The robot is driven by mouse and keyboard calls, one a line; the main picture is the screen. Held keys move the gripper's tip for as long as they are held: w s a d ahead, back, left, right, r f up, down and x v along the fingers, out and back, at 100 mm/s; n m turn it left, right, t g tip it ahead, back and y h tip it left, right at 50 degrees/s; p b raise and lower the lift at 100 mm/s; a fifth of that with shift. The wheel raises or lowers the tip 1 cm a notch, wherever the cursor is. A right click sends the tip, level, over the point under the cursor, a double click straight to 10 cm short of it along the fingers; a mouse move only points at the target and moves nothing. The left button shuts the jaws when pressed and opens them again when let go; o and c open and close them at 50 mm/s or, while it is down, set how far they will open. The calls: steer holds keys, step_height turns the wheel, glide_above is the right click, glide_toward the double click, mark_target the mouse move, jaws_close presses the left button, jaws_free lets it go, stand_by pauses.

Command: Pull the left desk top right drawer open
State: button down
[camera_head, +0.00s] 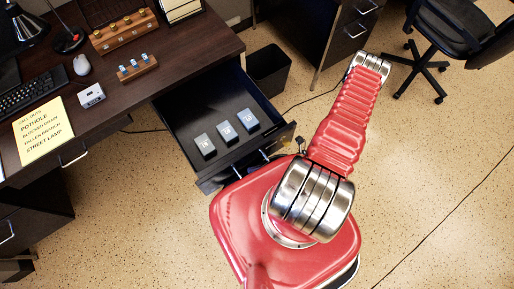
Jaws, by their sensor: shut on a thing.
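The left desk (190,55) is dark brown and stands at the upper left. Its top right drawer (185,127) is pulled well out toward me, with its inside in plain sight. Three small dark boxes with pale tops and numbers, one of them here (227,132), lie in a row in the drawer. The drawer front (277,143) is close to my red body, which covers part of it. Two short light metal bits show at the front, perhaps the handle's ends. My arm rises to the upper right; its end and my gripper are hidden.
A black bin (269,70) stands behind the open drawer. Another dark desk (335,30) and a black swivel chair (440,45) are at the top right. Speckled floor is clear at right.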

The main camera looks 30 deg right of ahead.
steer(key=shift+s+a, duration=0.15)
steer(key=shift+s, duration=0.25)
steer(key=c, duration=2.2)
jaws_free()
steer(key=shift+o, duration=0.2)
steer(key=shift+w, duration=0.1)
steer(key=v, duration=1.4)
steer(key=shift+w+f, duration=0.1)
